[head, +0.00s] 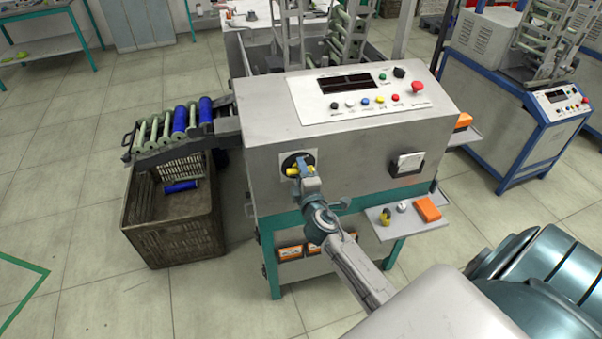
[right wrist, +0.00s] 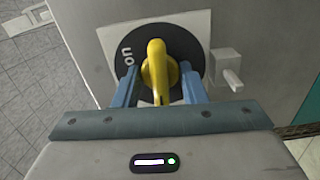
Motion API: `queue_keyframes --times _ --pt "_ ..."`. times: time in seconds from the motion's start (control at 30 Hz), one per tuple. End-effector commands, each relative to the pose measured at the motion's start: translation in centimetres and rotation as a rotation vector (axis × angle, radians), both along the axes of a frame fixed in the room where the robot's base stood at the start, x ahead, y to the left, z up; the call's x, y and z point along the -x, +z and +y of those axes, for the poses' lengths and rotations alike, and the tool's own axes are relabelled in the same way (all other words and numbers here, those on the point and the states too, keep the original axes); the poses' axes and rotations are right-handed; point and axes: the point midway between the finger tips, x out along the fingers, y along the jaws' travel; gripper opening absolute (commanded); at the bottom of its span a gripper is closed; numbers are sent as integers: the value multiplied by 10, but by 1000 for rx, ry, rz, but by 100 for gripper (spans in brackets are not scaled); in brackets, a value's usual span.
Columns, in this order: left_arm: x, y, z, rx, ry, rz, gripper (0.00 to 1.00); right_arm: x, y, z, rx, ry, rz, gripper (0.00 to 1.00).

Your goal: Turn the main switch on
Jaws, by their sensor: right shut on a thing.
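The main switch is a black round dial (right wrist: 128,38) on a white plate, with a yellow handle (right wrist: 156,60) across it. The word "on" shows at the left of the dial in the right wrist view, and the handle stands about upright there. In the head view the yellow handle (head: 292,171) sits on the machine's front face at the left and lies roughly level. My right gripper (right wrist: 158,78) is shut on the handle, one blue finger on each side. It also shows in the head view (head: 303,171), hiding part of the dial. My left gripper is not in view.
The grey winding machine (head: 350,150) has a sloped panel with buttons (head: 380,98) and a red knob (head: 417,87) on top. A small shelf (head: 415,222) juts out at the right. A crate (head: 175,230) stands at the left under a rack of rolls (head: 178,124).

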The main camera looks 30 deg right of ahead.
Motion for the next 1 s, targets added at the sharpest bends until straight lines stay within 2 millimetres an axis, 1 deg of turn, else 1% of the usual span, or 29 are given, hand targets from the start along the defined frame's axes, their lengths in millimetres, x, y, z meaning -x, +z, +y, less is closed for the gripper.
queue_keyframes --times 0.03,0.4,0.53,0.8,1.0 --pt "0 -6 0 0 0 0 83 0 -2 0 -28 1 -11 11" --pt "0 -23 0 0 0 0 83 0 -2 0 -224 1 -76 11" --pt "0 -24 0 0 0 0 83 0 -1 0 -253 1 -86 11" --pt "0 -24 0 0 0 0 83 0 0 0 -257 0 -86 11" --pt "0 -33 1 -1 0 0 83 0 -2 0 -323 0 -110 11"
